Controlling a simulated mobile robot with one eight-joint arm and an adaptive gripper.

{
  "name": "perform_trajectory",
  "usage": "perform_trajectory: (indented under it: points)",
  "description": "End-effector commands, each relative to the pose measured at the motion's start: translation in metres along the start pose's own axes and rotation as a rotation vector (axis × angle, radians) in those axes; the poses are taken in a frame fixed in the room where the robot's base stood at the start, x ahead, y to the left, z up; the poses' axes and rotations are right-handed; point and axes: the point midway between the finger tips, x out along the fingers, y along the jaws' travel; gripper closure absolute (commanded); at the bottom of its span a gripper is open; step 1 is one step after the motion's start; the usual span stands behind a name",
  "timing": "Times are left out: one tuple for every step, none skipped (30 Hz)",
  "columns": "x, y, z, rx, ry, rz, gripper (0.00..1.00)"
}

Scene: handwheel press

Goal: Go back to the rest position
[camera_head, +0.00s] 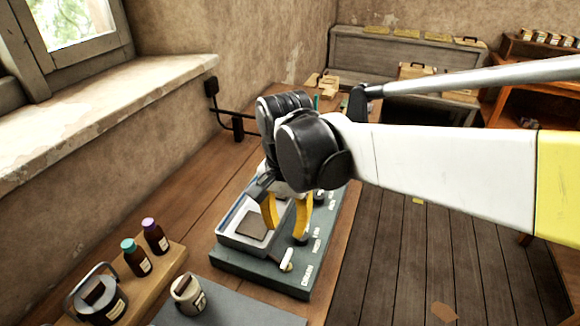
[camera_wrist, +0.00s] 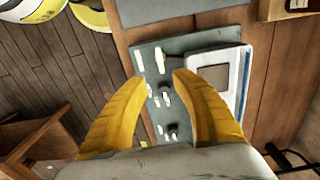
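My gripper (camera_head: 288,214) has two yellow fingers and hangs over a dark green panel (camera_head: 262,276) on the wooden bench. In the wrist view my gripper (camera_wrist: 164,76) shows its fingers spread apart with nothing between them. The panel (camera_wrist: 150,60) lies beyond the fingertips, with several small white and dark fittings on it. A white-rimmed tray (camera_head: 236,240) with a brown square pad (camera_head: 251,226) sits on the panel, left of the fingers. The tray also shows at the right in the wrist view (camera_wrist: 236,62). The arm hides part of the panel. I cannot make out a handwheel.
Two brown bottles (camera_head: 137,259), a dark lidded pot (camera_head: 98,298) and a pale jar (camera_head: 187,294) stand at the front left. A grey mat (camera_head: 235,312) lies in front of the panel. A window ledge (camera_head: 100,110) runs along the left. Plank floor (camera_head: 400,280) is open at right.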

Motion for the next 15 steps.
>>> perform_trajectory:
  points:
    - [-0.001, 0.000, 0.000, 0.000, 0.000, 0.000, 0.68]
    - [-0.001, 0.000, 0.000, 0.000, 0.000, 0.000, 0.68]
    - [-0.001, 0.000, 0.000, 0.000, 0.000, 0.000, 0.68]
    - [-0.001, 0.000, 0.000, 0.000, 0.000, 0.000, 0.68]
    - [0.000, 0.000, 0.000, 0.000, 0.000, 0.000, 0.68]
    - [0.000, 0.000, 0.000, 0.000, 0.000, 0.000, 0.68]
    - [0.000, 0.000, 0.000, 0.000, 0.000, 0.000, 0.68]
    - [-0.001, 0.001, 0.000, 0.000, 0.001, -0.001, 0.68]
    - [-0.001, 0.003, -0.001, -0.002, 0.004, -0.004, 0.68]
    - [-0.002, 0.006, -0.001, -0.004, 0.008, -0.008, 0.68]
    - [-0.004, 0.010, -0.002, -0.008, 0.013, -0.014, 0.68]
    - [-0.006, 0.017, -0.004, -0.015, 0.025, -0.026, 0.68]
    - [-0.008, 0.024, -0.005, -0.024, 0.037, -0.037, 0.68]
    - [-0.011, 0.032, -0.007, -0.033, 0.052, -0.049, 0.68]
    - [-0.015, 0.045, -0.009, -0.050, 0.076, -0.067, 0.68]
